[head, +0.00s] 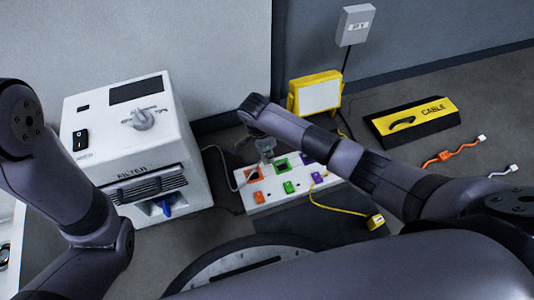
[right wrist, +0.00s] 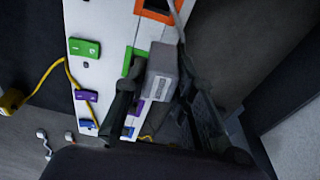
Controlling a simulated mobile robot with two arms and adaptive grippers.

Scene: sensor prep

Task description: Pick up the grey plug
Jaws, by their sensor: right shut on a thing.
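The grey plug (right wrist: 162,72) is a pale grey block between the fingers of my right gripper (right wrist: 155,95) in the right wrist view. The gripper is shut on it. A grey cord (right wrist: 180,22) runs up from near the plug. In the head view the right gripper (head: 265,147) is over the white power strip (head: 265,208), near its green-framed socket (head: 281,165). The plug is small there, and I cannot tell whether it touches the strip. My left arm shows at the left of the head view, but its gripper is out of sight.
A white filter machine (head: 130,130) stands left of the strip. A yellow plug (head: 375,221) with a yellow cable lies on the floor to the right. Behind are a yellow-framed panel (head: 318,96) and a black and yellow cable cover (head: 412,122). Orange (head: 445,155) and white cables lie at far right.

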